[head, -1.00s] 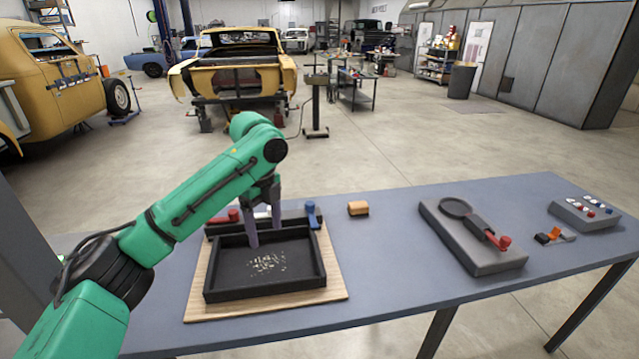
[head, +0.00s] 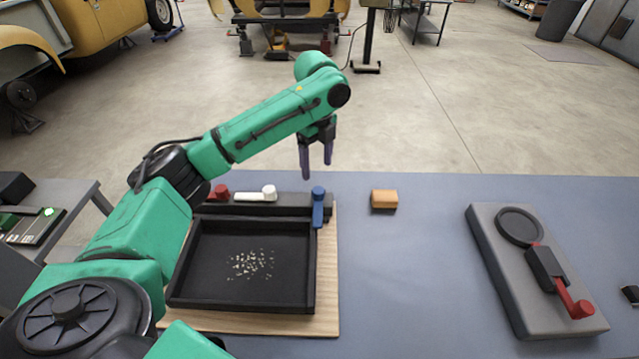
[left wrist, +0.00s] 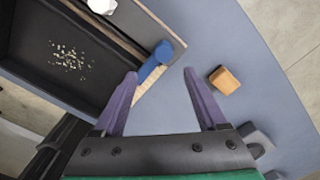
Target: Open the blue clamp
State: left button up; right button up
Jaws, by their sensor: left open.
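The blue clamp (head: 318,208) sits at the right end of the black bar behind the black tray (head: 311,270). Its round blue head is at the back and its lever points toward the front, over the tray's back right corner. It also shows in the left wrist view (left wrist: 155,63), ahead of and between the fingers. My left gripper (head: 316,172) is open and empty, above and just behind the blue clamp in the head view, apart from it. Its purple fingers also show in the left wrist view (left wrist: 155,82). My right gripper is not in view.
A red clamp (head: 220,192) and a white clamp (head: 262,194) share the bar. Pale bits lie in the tray, on a wooden board (head: 328,310). An orange-brown block (head: 384,199) lies to the right. A grey fixture with a red lever (head: 572,300) stands farther right. Table between is clear.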

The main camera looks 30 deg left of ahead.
aim_at(318, 190)
pick_arm(q)
jog(key=f, duration=0.5)
jog(key=w+f+p, duration=0.1)
jog(key=f, duration=0.2)
jog(key=shift+f, duration=0.6)
jog(key=shift+s, duration=0.15)
grip_shut()
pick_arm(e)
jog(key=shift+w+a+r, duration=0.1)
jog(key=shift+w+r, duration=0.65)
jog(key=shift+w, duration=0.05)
